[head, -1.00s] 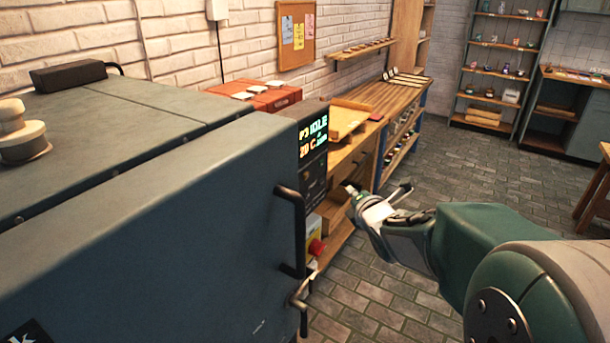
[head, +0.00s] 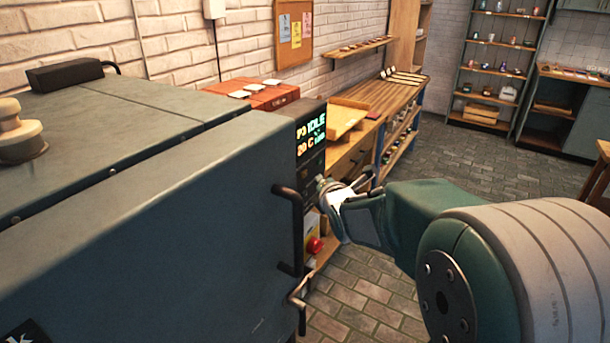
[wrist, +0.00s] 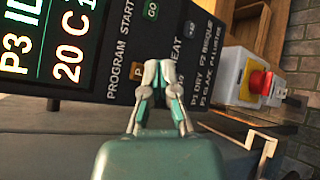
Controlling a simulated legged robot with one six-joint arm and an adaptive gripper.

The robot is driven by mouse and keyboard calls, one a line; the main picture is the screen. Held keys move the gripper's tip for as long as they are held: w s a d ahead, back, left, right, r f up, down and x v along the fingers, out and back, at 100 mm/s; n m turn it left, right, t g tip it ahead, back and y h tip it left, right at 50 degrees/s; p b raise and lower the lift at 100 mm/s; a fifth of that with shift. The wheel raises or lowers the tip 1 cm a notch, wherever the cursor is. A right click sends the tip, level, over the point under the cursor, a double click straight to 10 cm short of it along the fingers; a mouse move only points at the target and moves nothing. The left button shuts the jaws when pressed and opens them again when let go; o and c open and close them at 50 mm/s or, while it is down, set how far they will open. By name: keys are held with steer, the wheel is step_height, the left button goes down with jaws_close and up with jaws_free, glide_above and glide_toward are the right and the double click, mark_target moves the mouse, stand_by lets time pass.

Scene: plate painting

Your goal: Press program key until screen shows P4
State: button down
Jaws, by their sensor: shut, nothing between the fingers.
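The kiln (head: 130,220) fills the left of the head view, with its control panel (head: 312,160) on the far right end. The screen (head: 311,135) reads P3, IDLE and 20 C; it also shows in the wrist view (wrist: 45,45), turned sideways. The program key (wrist: 138,92), orange with a P, shows beside the label PROGRAM. My gripper (wrist: 160,68) is shut and empty, its fingertips in front of the panel just right of the program key in the wrist view. I cannot tell whether they touch the panel. In the head view my gripper (head: 322,187) is at the panel's lower part.
Black door handles (head: 290,230) stick out from the kiln.

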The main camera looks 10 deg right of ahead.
steer(key=shift+w+a, duration=0.55)
steer(key=shift+a, duration=0.05)
stand_by(1.1)
steer(key=shift+w+a+r, duration=0.1)
steer(key=shift+w+a, duration=0.15)
steer(key=shift+w+a, duration=0.25)
stand_by(0.7)
stand_by(0.3)
steer(key=shift+s+d, duration=0.55)
steer(key=shift+d, duration=0.1)
steer(key=s+d, duration=0.3)
steer(key=shift+s+d, duration=0.2)
steer(key=shift+s, duration=0.1)
